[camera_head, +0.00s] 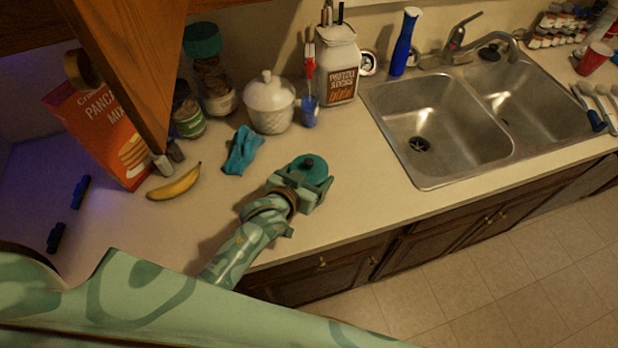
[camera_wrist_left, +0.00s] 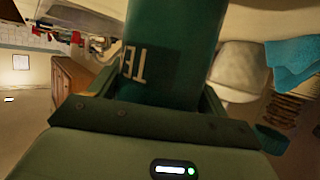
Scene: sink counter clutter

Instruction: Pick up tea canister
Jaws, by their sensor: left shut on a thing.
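The tea canister (camera_head: 309,161) shows from above in the head view as a round teal lid with a dark knob, near the counter's middle. In the left wrist view the dark green canister (camera_wrist_left: 180,30) fills the upper middle, with part of a label with pale letters. My left gripper (camera_head: 306,184) is shut on the canister, with a finger on each side of its body. The gripper (camera_wrist_left: 160,92) also shows at the canister's sides in the left wrist view. I cannot tell whether the canister's base touches the counter. My right gripper is not in view.
A teal cloth (camera_head: 242,151), a banana (camera_head: 174,183), a white lidded jar (camera_head: 269,104) and a blue cup with a brush (camera_head: 309,112) stand or lie behind. The double sink (camera_head: 437,130) is to the right. The counter (camera_head: 375,195) is clear between.

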